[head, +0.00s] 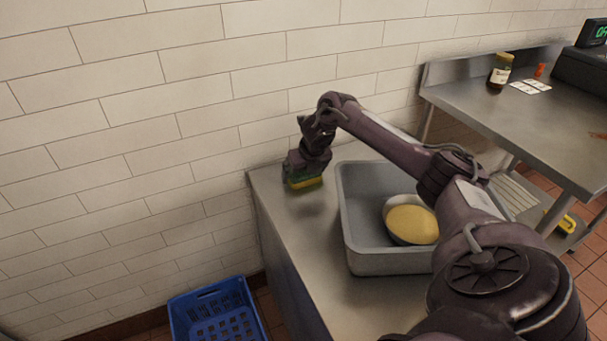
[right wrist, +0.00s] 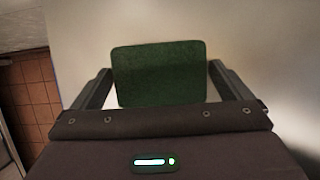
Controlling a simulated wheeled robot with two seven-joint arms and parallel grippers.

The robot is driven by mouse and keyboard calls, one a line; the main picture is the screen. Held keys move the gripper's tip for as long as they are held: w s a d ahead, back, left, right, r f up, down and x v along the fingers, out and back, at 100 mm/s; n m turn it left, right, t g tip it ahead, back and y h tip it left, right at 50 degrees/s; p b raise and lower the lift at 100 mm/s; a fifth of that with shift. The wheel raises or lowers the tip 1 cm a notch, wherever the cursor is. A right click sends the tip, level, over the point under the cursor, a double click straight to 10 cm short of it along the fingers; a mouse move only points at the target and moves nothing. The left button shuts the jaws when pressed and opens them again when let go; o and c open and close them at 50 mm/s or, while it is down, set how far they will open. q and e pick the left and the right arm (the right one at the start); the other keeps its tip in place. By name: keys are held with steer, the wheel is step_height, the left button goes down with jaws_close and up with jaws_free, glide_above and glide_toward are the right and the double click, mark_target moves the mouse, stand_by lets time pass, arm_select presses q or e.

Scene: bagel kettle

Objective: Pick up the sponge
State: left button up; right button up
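The sponge (head: 304,183) has a green top and a yellow lower layer. In the head view it is at the far left end of the steel counter, directly below my right gripper (head: 303,163). In the right wrist view the green face of the sponge (right wrist: 160,73) is between the two fingers of my right gripper (right wrist: 160,85), one finger close along each side. I cannot tell whether the fingers press on it or leave a thin gap, or whether it rests on the counter. My left gripper is not in view.
A grey tub (head: 362,250) with a bowl (head: 392,211) of yellow contents stands on the counter (head: 290,222), right of the sponge. A white brick wall (head: 150,120) is behind. A blue crate (head: 185,312) is on the floor. A second steel table (head: 490,105) holds a jar (head: 499,72).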

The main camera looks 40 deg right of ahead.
steer(key=c, duration=0.7)
steer(key=shift+r, duration=0.1)
steer(key=shift+r, duration=0.5)
step_height(320, 180, up, 11)
steer(key=p, duration=0.2)
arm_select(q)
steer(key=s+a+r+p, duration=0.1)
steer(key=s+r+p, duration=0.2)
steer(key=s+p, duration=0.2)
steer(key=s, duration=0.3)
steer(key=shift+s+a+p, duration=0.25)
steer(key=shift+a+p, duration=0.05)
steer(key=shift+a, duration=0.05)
arm_select(e)
step_height(320, 180, up, 8)
glide_above(304, 172)
steer(key=shift+s, duration=0.2)
